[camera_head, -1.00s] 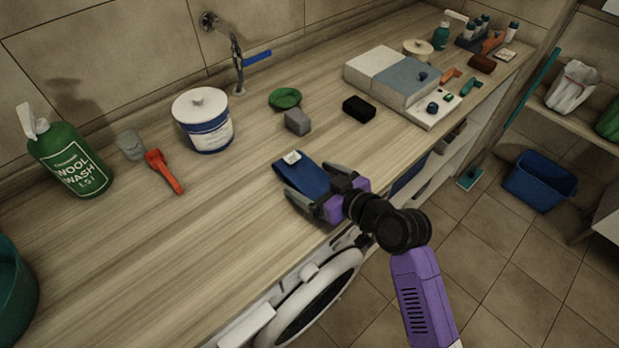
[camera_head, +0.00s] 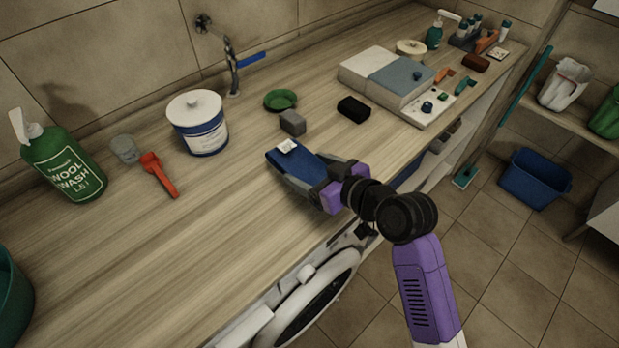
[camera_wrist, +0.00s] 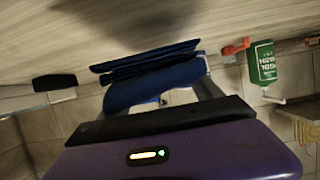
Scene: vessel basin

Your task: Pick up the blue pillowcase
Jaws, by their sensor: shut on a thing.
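The blue pillowcase (camera_head: 294,165) is a folded dark blue cloth with a small white label, at the front part of the wooden counter (camera_head: 215,255). My gripper (camera_head: 306,173) has its fingers on both sides of the cloth and is shut on it. In the wrist view the folded pillowcase (camera_wrist: 150,80) shows between the fingers, with its layers stacked. It appears raised slightly off the counter, with a dark shadow on the wood in the wrist view.
A grey block (camera_head: 292,122), a black block (camera_head: 353,109) and a green dish (camera_head: 281,100) lie behind the pillowcase.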

